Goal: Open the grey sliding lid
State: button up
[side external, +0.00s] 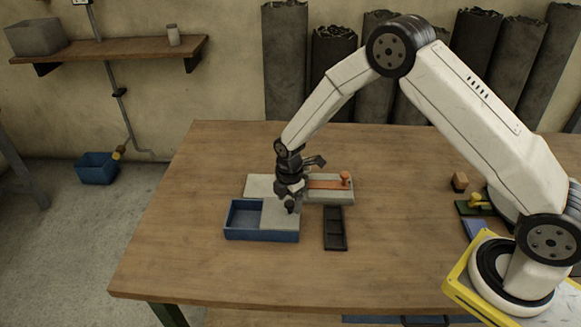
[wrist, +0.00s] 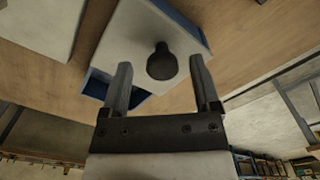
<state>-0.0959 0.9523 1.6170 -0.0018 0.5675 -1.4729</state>
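The grey sliding lid (side external: 279,219) lies over the right part of the blue box (side external: 247,233); the left part of the box is uncovered. In the wrist view the lid (wrist: 126,38) carries a dark round knob (wrist: 161,62), and blue box walls (wrist: 183,17) show past its edges. My gripper (side external: 291,200) points down over the lid. In the wrist view my gripper (wrist: 160,64) is open, with one finger on each side of the knob and gaps to both. I cannot tell how far down the knob the fingertips reach.
A grey block with an orange strip and orange knob (side external: 346,178) lies just behind the box. A black tray (side external: 335,229) with compartments lies to its right. A small wooden block (side external: 460,181) is farther right. The table (side external: 180,225) left of the box is clear.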

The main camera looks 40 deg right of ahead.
aim_at(290, 202)
dwell(0.3)
jog(key=shift+r, duration=3.9)
jog(key=shift+s+r, duration=0.1)
jog(key=shift+s+d+r+m, duration=0.15)
jog(key=shift+s+r+m, duration=0.25)
jog(key=shift+m, duration=0.2)
jog(key=s+d+r+m+t, duration=0.1)
jog(key=s+d+r+m, duration=0.1)
jog(key=s+m, duration=0.6)
jog(key=s+d+r+m+t, duration=0.1)
jog(key=s+d+r+m, duration=0.1)
jog(key=s+r+m, duration=0.3)
jog(key=s+m, duration=0.3)
jog(key=s, duration=0.3)
jog(key=shift+d+r+m+t, duration=0.15)
jog(key=shift+r+m+t, duration=0.15)
jog(key=shift+m, duration=0.1)
